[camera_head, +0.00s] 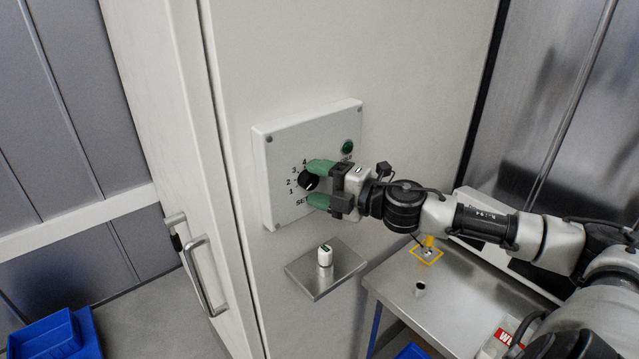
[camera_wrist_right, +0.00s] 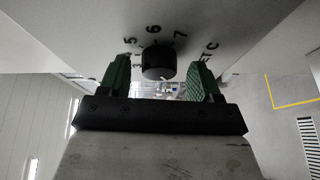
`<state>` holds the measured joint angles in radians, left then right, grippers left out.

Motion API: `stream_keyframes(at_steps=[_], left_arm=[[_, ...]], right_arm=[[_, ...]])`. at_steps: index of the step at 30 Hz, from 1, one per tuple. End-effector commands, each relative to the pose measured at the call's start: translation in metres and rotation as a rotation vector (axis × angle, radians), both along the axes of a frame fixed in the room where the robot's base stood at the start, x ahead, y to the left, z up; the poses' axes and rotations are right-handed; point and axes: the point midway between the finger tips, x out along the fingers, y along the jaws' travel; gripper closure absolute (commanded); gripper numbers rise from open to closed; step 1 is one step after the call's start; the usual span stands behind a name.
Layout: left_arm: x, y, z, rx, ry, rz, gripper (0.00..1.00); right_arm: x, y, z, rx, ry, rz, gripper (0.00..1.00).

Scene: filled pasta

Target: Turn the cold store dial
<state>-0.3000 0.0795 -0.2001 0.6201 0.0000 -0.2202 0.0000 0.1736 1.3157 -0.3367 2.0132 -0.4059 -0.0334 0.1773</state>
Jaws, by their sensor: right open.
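The cold store dial (camera_head: 308,180) is a black round knob on a white control panel (camera_head: 283,148) fixed to the pale cold store wall. Printed numbers and the word SET surround it. My right gripper (camera_head: 318,183) has green fingers, one above and one below the dial, and is open. In the right wrist view the dial (camera_wrist_right: 158,62) shows between and just beyond the green fingertips (camera_wrist_right: 160,75), with visible gaps on both sides. Part of the dial face and scale is hidden by my gripper. My left gripper is not in view.
Door handles (camera_head: 205,277) are at left. A steel table (camera_head: 395,285) stands at lower right, blue bins (camera_head: 52,337) at lower left.

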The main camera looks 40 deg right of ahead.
Motion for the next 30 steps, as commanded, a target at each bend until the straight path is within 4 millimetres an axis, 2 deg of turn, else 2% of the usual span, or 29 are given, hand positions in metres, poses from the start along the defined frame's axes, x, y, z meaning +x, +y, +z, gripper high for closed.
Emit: stream_keyframes(at_steps=[8,20,30], left_arm=[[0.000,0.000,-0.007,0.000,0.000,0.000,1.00],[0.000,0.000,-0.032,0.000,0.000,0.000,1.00],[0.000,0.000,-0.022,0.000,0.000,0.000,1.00]], right_arm=[[-0.005,-0.004,-0.003,0.003,0.003,-0.004,0.36],[-0.024,-0.012,-0.004,-0.002,0.004,0.000,0.36],[-0.042,-0.021,0.000,0.005,0.005,0.002,0.36]])
